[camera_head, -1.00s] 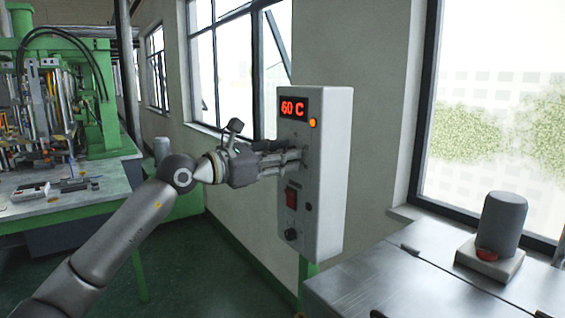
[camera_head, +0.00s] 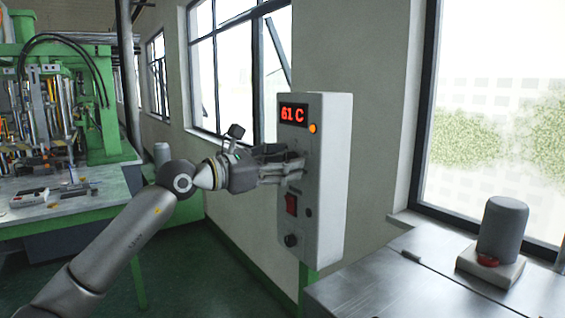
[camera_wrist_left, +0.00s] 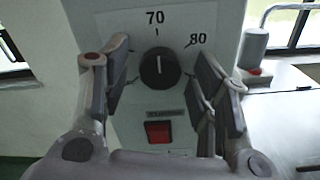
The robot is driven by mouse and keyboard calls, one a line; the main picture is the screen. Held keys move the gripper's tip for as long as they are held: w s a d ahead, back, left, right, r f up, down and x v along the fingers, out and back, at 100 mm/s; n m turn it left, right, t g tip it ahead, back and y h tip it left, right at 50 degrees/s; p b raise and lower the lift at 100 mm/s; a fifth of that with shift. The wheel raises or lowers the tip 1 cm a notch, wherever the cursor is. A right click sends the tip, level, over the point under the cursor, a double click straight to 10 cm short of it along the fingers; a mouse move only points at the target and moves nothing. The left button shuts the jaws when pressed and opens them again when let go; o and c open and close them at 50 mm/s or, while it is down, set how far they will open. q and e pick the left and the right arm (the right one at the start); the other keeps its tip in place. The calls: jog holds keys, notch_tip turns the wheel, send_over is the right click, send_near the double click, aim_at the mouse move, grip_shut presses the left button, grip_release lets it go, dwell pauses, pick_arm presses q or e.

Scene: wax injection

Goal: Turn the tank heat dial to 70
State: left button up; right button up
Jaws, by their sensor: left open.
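The tank heat dial (camera_wrist_left: 160,68) is a round black knob with a pale pointer line, on the face of a white control box (camera_head: 328,185). In the left wrist view the line points up, close to the 70 mark, with 80 to its upper right. The red display (camera_head: 293,115) on the box reads 61 C. My left gripper (camera_head: 298,169) is at the box face. In the left wrist view its open fingers stand on both sides of the dial, with visible gaps. In the head view the gripper hides the dial. My right gripper is not in view.
Below the dial are a red switch (camera_wrist_left: 158,131) and a lower black knob (camera_head: 290,240). An orange lamp (camera_head: 312,128) glows beside the display. A metal table (camera_head: 400,280) with a grey cylinder (camera_head: 502,230) stands right. A green machine (camera_head: 105,110) stands left.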

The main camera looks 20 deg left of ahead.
pick_arm(q)
jog(key=v, duration=1.2)
dwell(0.3)
